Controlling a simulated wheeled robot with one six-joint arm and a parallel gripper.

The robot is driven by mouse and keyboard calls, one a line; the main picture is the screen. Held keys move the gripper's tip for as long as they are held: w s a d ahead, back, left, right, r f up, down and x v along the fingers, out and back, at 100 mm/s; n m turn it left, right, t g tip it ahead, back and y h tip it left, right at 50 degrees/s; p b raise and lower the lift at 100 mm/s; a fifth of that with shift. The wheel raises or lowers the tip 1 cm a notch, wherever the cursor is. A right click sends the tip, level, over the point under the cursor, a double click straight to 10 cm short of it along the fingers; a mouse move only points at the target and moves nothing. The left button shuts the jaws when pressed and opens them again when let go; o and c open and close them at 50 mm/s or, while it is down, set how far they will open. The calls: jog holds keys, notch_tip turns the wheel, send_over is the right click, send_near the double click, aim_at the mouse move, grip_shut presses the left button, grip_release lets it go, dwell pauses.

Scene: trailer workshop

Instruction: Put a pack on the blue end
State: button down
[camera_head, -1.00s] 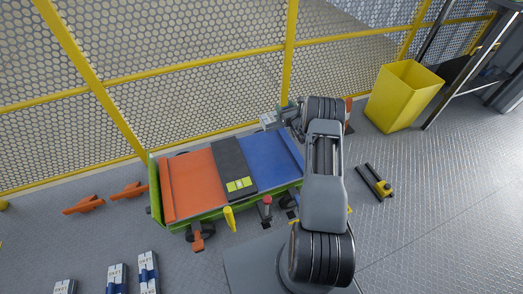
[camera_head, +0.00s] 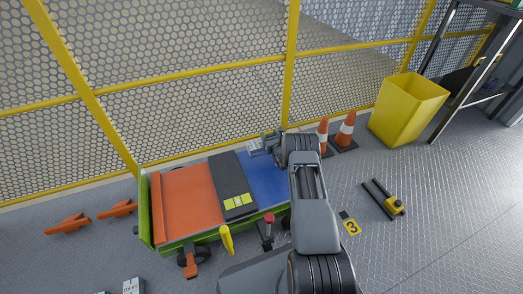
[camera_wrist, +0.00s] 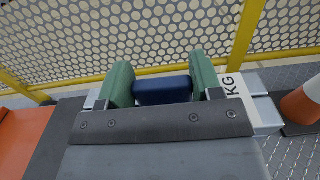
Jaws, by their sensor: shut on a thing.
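My gripper (camera_head: 270,141) is shut on a pack (camera_head: 256,147), at the far side of the cart's blue end (camera_head: 262,181). In the wrist view its two green fingers (camera_wrist: 162,76) grip the pack's dark blue middle (camera_wrist: 162,92). A white end of the pack marked "KG" shows at the right. I cannot tell whether the pack touches the blue surface. The green-framed cart (camera_head: 146,215) also has a dark middle strip (camera_head: 229,170) and an orange end (camera_head: 188,200). Another pack (camera_head: 133,287) lies on the floor at the bottom edge, partly cut off.
A yellow mesh fence (camera_head: 200,73) runs close behind the cart. Traffic cones (camera_head: 345,130), a yellow bin (camera_head: 408,108) and a yellow-and-black tool (camera_head: 385,200) are to the right. Orange pieces (camera_head: 68,223) lie on the floor left of the cart.

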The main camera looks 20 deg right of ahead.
aim_at(262, 145)
jog(key=shift+w+a+f+b, duration=0.25)
jog(key=shift+a+f+b, duration=0.1)
jog(key=shift+a+f, duration=0.4)
jog(key=shift+w+a+f+b, duration=0.3)
jog(key=shift+a+f, duration=0.2)
jog(key=shift+f, duration=0.35)
jog(key=f+b, duration=0.1)
jog(key=a+f+b, duration=0.1)
jog(key=f, duration=0.1)
jog(key=shift+w+f, duration=0.1)
jog(key=shift+f, duration=0.2)
jog(key=shift+f+b, duration=0.2)
jog(key=shift+b, duration=0.1)
